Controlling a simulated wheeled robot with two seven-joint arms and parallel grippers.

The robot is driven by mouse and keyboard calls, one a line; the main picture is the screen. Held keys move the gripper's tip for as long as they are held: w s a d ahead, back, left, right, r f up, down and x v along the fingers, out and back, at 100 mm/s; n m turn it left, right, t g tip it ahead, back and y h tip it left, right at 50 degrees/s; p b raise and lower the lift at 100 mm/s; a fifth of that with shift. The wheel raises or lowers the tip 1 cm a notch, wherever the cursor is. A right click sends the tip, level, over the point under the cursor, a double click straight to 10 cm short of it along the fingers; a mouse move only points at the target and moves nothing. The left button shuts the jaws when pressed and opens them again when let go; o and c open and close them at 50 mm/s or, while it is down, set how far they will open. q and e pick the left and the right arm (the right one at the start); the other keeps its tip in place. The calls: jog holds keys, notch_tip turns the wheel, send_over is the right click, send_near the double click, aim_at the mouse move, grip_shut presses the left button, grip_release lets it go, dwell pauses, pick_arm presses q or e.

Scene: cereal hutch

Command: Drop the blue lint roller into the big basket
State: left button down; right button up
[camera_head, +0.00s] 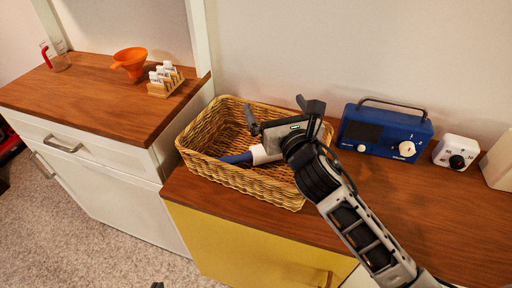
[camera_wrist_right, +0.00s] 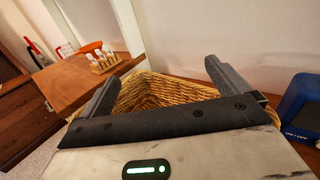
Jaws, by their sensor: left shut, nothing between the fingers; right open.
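The lint roller (camera_head: 236,158), with a blue handle and a white head, lies in the big wicker basket (camera_head: 245,184), near its front side. My right gripper (camera_head: 281,114) is above the right part of the basket, open, with nothing between its fingers. The gripper body hides part of the roller and the basket's right side. In the right wrist view the basket (camera_wrist_right: 150,90) shows between and beyond the open fingers, and the roller is hidden. Only a dark tip of my left gripper (camera_head: 157,285) shows at the bottom edge of the head view, shut and apart from everything.
A blue radio (camera_head: 385,130) and a white timer (camera_head: 456,152) stand right of the basket on the wooden top. On the left counter are an orange funnel (camera_head: 130,60), a rack of white packets (camera_head: 165,80) and a red-handled jug (camera_head: 54,57). The counter's front is clear.

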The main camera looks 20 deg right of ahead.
jog(key=s+b, duration=0.2)
jog(key=s, duration=1.3)
jog(key=shift+s+d, duration=0.15)
jog(key=shift+d, duration=0.05)
pick_arm(q)
jog(key=shift+w+d+f, duration=0.1)
jog(key=shift+w+f, duration=0.2)
jog(key=shift+s+f, duration=0.1)
jog(key=shift+s, duration=0.05)
